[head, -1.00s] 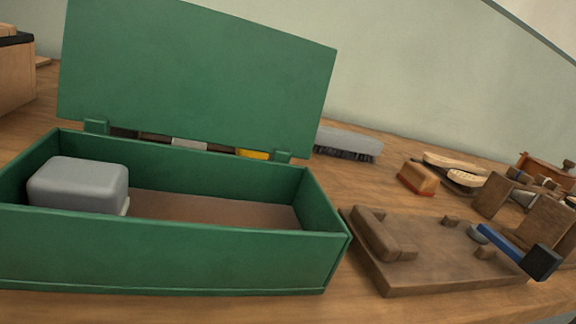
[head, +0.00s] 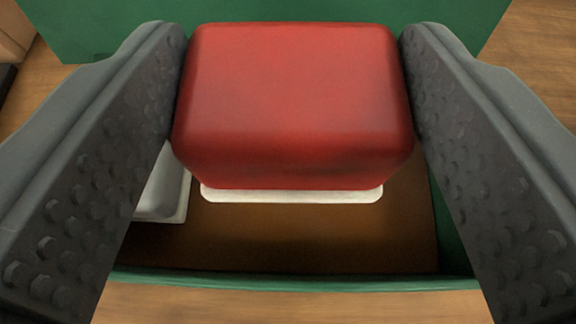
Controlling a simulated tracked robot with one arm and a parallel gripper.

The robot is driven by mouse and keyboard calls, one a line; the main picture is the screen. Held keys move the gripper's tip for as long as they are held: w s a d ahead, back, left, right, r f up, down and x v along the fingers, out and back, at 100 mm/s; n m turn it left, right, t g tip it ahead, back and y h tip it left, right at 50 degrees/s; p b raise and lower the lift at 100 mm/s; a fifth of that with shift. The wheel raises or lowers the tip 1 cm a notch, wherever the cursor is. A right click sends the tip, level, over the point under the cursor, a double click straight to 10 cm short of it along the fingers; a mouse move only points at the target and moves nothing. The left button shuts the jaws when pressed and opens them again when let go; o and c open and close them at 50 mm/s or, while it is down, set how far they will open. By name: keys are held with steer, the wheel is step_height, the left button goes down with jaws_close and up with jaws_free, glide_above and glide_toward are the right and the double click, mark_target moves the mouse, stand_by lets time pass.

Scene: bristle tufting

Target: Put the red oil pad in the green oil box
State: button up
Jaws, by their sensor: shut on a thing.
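The red oil pad (head: 294,95) is a rounded red block with a white pad along its bottom. My gripper (head: 293,85) is shut on it, one dark textured finger pressed to each side. The pad is over the open green oil box (head: 330,283), whose brown floor shows below it. I cannot tell whether the white underside touches the floor. The box's raised lid (head: 440,15) is behind the pad. The pad and the fingers hide much of the box's inside.
Brown floor in the box (head: 320,245) is bare in front of the pad. Wooden bench (head: 540,50) shows at the right.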

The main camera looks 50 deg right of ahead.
mark_target(326, 200)
steer(key=f, duration=0.3)
steer(key=d+f+b, duration=0.1)
steer(key=shift+s+f, duration=0.25)
steer(key=shift+s, duration=0.1)
steer(key=shift+f+b, duration=0.4)
steer(key=shift+f, duration=1.4)
steer(key=o, duration=1)
steer(key=shift+f, duration=0.1)
steer(key=shift+s+a+r, duration=0.2)
steer(key=shift+a+r, duration=0.2)
steer(key=shift+a, duration=0.05)
steer(key=p+v, duration=0.2)
steer(key=v, duration=0.9)
